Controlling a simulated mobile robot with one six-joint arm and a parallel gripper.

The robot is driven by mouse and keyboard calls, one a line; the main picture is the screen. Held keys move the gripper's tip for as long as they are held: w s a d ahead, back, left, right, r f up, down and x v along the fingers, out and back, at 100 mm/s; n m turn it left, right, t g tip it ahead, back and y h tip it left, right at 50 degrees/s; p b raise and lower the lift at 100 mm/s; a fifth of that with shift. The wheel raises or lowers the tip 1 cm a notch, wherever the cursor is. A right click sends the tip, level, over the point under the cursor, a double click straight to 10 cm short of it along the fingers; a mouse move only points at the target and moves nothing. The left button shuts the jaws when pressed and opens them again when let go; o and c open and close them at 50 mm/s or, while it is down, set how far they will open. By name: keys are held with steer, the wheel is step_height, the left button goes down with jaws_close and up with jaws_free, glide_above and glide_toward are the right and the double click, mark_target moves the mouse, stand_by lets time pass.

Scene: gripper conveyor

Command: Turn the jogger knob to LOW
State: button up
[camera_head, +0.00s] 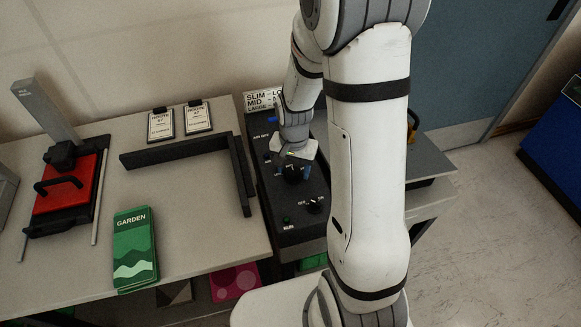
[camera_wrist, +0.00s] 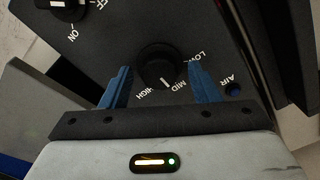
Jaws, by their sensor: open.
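The jogger knob (camera_head: 293,174) is a round black dial on the dark control panel (camera_head: 262,185). It also shows in the wrist view (camera_wrist: 156,66), with HIGH, MID and LOW printed around it. Its white pointer mark appears to face MID. My gripper (camera_wrist: 158,74) is open, with one blue finger on each side of the knob. A gap seems to show between each finger and the knob; whether either touches is unclear. In the head view my gripper (camera_head: 293,169) is over the panel and partly covers the knob.
An ON/OFF knob (camera_wrist: 62,7) and a blue AIR button (camera_wrist: 234,90) are near the jogger knob. A sign (camera_head: 262,100) with SLIM, MID and LARGE stands behind the panel. A green GARDEN stack (camera_head: 134,250), clipboards (camera_head: 161,125) and a red press (camera_head: 65,192) are on the left table.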

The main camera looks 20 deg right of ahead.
steer(key=shift+c, duration=0.2)
steer(key=c, duration=0.9)
steer(key=shift+a, duration=0.25)
steer(key=shift+s+d+r, duration=0.1)
steer(key=shift+d, duration=0.05)
steer(key=shift+c, duration=0.3)
steer(key=shift+w+d, duration=0.15)
steer(key=shift+w, duration=0.05)
steer(key=o, duration=0.7)
steer(key=shift+c, duration=0.2)
steer(key=o, duration=0.3)
steer(key=shift+s, duration=0.1)
